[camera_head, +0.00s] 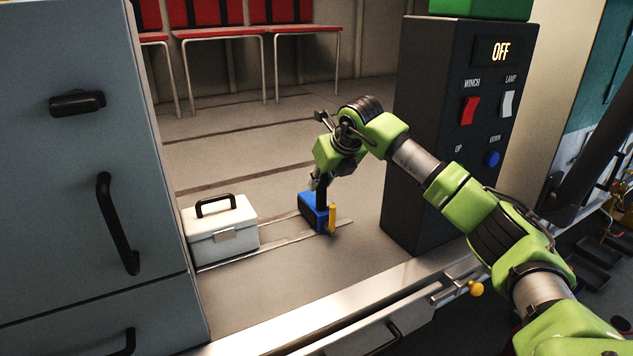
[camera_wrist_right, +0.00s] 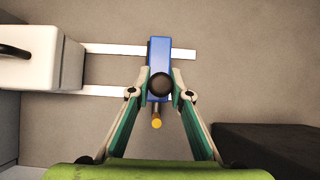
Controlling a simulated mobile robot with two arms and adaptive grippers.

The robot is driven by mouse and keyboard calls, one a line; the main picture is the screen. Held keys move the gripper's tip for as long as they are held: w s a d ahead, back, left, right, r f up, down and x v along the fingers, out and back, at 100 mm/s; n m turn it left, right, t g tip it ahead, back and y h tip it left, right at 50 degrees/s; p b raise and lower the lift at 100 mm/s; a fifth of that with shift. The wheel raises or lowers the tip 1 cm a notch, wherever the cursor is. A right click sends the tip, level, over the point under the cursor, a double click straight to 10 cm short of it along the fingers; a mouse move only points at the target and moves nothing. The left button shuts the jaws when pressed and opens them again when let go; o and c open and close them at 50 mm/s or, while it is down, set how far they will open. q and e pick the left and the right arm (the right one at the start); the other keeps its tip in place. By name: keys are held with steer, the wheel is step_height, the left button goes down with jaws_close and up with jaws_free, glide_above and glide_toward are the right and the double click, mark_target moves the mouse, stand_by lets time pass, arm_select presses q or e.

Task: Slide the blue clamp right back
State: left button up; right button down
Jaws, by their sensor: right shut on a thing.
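The blue clamp (camera_head: 307,212) sits across two pale rails near their right end, with a black upright post and a yellow lever (camera_head: 332,219). In the right wrist view the clamp (camera_wrist_right: 158,52) lies between my fingers, with the round black top of its post (camera_wrist_right: 160,84) in the middle. My right gripper (camera_head: 319,184) reaches down from above and is shut on the clamp's post. It also shows in the right wrist view (camera_wrist_right: 160,90), one finger on each side. My left gripper is not in view.
A white case (camera_head: 222,229) with a black handle stands on the rails' left part, a gap away from the clamp. A grey cabinet (camera_head: 80,180) is at the left. A dark control box (camera_head: 447,130) reading OFF stands to the right. Bare deck lies behind the clamp.

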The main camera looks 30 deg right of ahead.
steer(key=shift+d+p, duration=0.35)
steer(key=shift+d, duration=1.8)
steer(key=c, duration=1.7)
jaws_free()
steer(key=shift+p+v, duration=1.4)
steer(key=shift+v, duration=3.05)
